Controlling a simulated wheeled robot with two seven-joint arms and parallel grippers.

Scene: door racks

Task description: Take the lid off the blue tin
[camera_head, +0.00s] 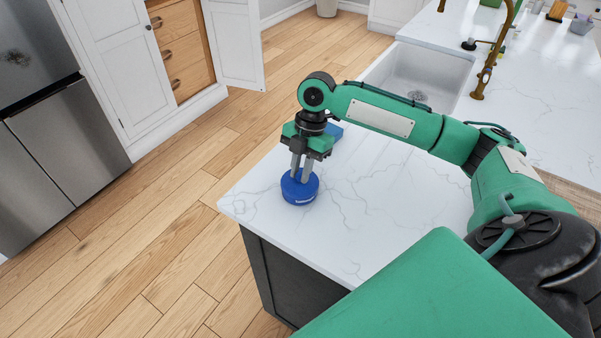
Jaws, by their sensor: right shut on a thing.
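The blue tin (301,196) is a low round container on the white marble counter, near its left corner. My right gripper (300,174) points down over the tin from above, with its fingers shut on the lid at the tin's top. The fingers hide part of the top, and I cannot tell a gap between the lid and the body. My left gripper is not in view.
A blue object (334,131), partly hidden by my right gripper, lies behind on the counter (390,200). A sink (415,77) with a brass faucet (490,65) is further back. The counter's left edge is close to the tin. A cabinet door (236,45) stands open across the wooden floor.

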